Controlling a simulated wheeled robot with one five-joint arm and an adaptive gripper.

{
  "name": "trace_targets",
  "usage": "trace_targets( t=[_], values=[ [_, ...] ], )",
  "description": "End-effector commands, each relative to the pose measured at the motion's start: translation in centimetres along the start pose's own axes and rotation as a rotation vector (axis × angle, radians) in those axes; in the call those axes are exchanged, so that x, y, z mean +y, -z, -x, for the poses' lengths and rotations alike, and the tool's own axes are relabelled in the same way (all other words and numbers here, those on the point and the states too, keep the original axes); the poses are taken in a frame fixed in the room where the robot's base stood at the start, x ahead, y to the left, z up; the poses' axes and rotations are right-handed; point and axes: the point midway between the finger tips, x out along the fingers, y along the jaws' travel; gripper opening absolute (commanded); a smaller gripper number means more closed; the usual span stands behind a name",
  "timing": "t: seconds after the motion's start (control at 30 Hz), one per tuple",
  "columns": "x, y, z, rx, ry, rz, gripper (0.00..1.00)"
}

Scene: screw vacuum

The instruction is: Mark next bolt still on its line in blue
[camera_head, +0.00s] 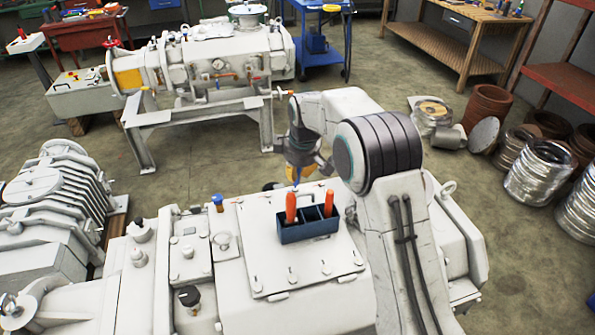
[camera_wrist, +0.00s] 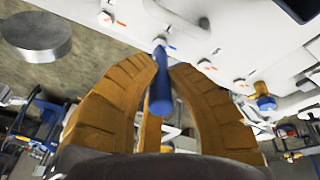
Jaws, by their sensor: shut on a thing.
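My gripper (camera_wrist: 165,66) has tan padded fingers closed around a blue marker (camera_wrist: 161,92). The marker's far end is at or close to a bolt (camera_wrist: 158,42) on the pale lid; I cannot tell whether they touch. Near lid bolts (camera_head: 291,278) are too small to read.
A dark blue caddy (camera_head: 308,236) holding two orange-red pens (camera_head: 291,207) stands on the lid. A blue-capped item (camera_head: 217,202) stands left of it; a similar one shows in the wrist view (camera_wrist: 265,102). A second machine (camera_head: 220,65) stands behind, with open floor between.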

Motion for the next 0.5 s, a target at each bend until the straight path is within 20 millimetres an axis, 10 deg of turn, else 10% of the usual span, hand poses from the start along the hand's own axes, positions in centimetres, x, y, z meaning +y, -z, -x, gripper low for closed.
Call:
trace_targets(
  t=[0.5],
  values=[
    [0.6,0.8,3.2,0.001,-0.001,0.000,0.00]
  ],
)
